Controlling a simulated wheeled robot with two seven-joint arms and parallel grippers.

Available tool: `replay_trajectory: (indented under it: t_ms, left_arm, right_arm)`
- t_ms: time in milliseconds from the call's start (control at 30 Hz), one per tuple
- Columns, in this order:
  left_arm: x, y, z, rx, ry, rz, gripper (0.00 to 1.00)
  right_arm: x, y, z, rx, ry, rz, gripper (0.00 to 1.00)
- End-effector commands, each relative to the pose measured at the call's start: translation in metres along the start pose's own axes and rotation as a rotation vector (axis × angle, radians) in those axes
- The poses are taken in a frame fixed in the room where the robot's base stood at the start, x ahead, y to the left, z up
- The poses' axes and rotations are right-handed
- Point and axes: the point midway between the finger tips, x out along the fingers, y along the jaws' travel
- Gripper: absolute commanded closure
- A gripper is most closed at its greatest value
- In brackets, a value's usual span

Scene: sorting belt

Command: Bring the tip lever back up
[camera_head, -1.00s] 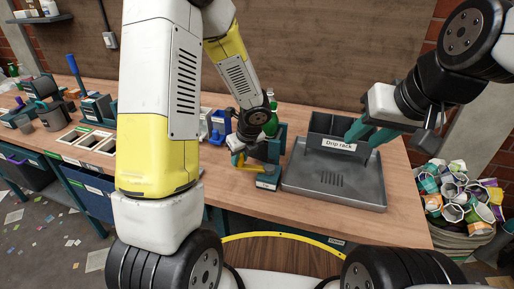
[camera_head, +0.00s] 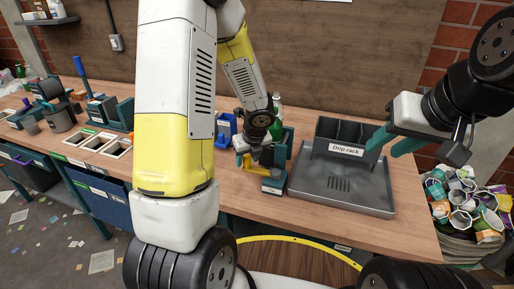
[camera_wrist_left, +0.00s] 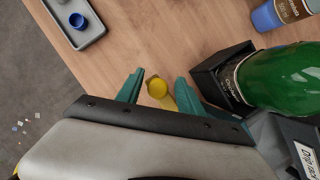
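The yellow tip lever (camera_head: 258,171) sticks out low at the front of a teal stand (camera_head: 273,184) on the bench. My left arm hides part of the stand. My right gripper (camera_head: 391,143) is open and empty above the right end of the drip rack.
The drip rack (camera_head: 340,205), a grey tray with dark dividers, stands right of the stand. A blue device (camera_head: 226,129) stands behind left. A grey tray with a blue cup (camera_wrist_left: 78,21) shows in the wrist view. Bare bench lies in front of the stand.

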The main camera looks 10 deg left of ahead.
Motion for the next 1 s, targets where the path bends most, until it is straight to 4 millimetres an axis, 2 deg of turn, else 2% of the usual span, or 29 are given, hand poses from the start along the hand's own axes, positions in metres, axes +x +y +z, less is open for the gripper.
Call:
replay_trajectory:
  t_ms: [367, 733, 900, 1000]
  left_arm:
    - [-0.004, 0.001, -0.001, -0.002, 0.002, 0.002, 0.53]
    - [-0.062, 0.000, 0.000, -0.001, -0.001, 0.000, 0.53]
    - [-0.076, 0.000, -0.001, -0.001, 0.001, 0.002, 0.53]
    - [-0.078, 0.000, -0.001, 0.000, 0.002, 0.002, 0.53]
  right_arm:
    - [0.000, 0.000, 0.000, 0.000, 0.000, 0.000, 0.64]
    - [0.000, 0.000, 0.000, 0.000, 0.000, 0.000, 0.64]
    - [0.000, 0.000, 0.000, 0.000, 0.000, 0.000, 0.64]
    - [0.000, 0.000, 0.000, 0.000, 0.000, 0.000, 0.64]
